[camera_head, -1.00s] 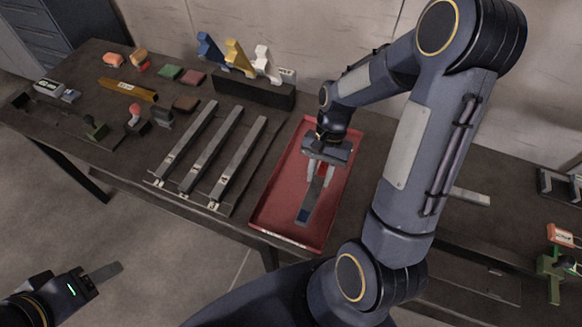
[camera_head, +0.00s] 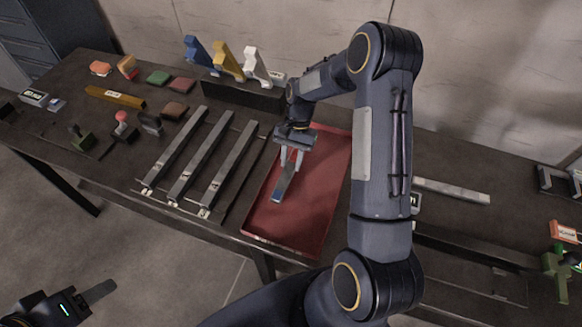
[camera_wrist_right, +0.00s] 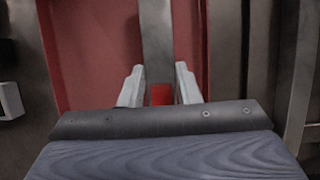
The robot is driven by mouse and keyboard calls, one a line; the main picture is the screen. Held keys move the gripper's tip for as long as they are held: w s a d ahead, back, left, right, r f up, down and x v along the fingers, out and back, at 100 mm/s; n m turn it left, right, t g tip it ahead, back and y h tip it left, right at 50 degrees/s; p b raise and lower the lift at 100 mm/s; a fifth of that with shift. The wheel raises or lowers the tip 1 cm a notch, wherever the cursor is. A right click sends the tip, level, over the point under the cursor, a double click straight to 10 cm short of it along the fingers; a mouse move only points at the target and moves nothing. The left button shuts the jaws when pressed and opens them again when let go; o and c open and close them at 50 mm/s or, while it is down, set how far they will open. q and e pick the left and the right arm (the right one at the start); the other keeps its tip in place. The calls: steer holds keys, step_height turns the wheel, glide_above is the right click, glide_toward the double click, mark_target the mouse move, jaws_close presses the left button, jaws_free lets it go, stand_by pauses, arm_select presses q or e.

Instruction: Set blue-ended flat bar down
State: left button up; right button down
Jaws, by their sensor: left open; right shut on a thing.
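The blue-ended flat bar (camera_head: 284,184) is a narrow grey bar whose blue end points toward the front. My right gripper (camera_head: 291,158) is shut on it, over the left part of the red tray (camera_head: 318,215). The bar also shows between the fingers in the right wrist view (camera_wrist_right: 157,45), with a red patch (camera_wrist_right: 162,95) close to the jaws. Whether the bar touches the tray floor I cannot tell. My left gripper (camera_head: 100,291) is open and empty, low at the left, away from the table.
A rack with three long grey bars (camera_head: 203,158) lies left of the tray. Blue, yellow and white angled pieces (camera_head: 228,65) stand in a dark holder behind. Small blocks and stamps fill the table's left. The tray's right side is bare. A pale bar (camera_head: 452,190) lies further right.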

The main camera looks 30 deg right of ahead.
mark_target(292, 161)
steer(key=shift+w+f+b, duration=0.15)
steer(key=shift+f+b, duration=0.3)
steer(key=shift+f, duration=0.4)
steer(key=shift+w+f+b, duration=0.1)
steer(key=shift+f+b, duration=0.35)
steer(key=shift+f, duration=0.35)
steer(key=shift+f, duration=0.1)
steer(key=shift+f, duration=0.1)
steer(key=c, duration=1.1)
jaws_free()
steer(key=shift+s, duration=0.1)
